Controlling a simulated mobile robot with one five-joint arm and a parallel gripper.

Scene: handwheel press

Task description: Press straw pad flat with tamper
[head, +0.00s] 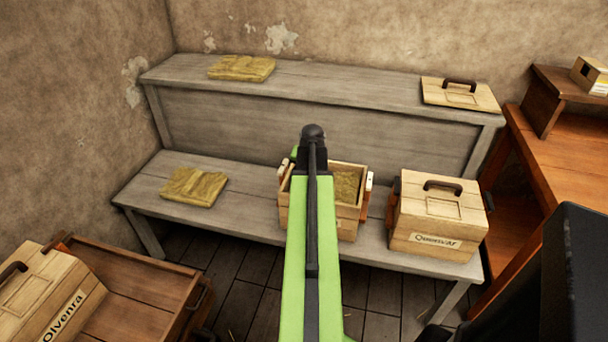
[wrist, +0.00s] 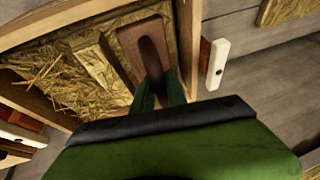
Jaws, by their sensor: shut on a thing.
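An open wooden crate (head: 350,226) stands on the low grey bench, with straw (head: 345,187) inside. In the wrist view the crate wall (wrist: 189,50) frames loose straw (wrist: 50,88) and a straw pad (wrist: 97,58). My gripper (wrist: 160,92) is shut on the tamper (wrist: 152,52), a brown plate with a dark handle. The tamper is inside the crate's outline, close to one wall and beside the visible pad part. Whether its plate touches straw, I cannot tell. In the head view my green arm hides the tamper and the gripper's fingertips.
Straw pads lie on the lower bench (head: 193,187) and upper shelf (head: 242,68). A handled lid (head: 460,94) lies on the shelf's right. A closed labelled crate (head: 438,220) stands right of the open one. Another labelled crate (head: 45,295) sits at lower left by a brown tray (head: 135,290).

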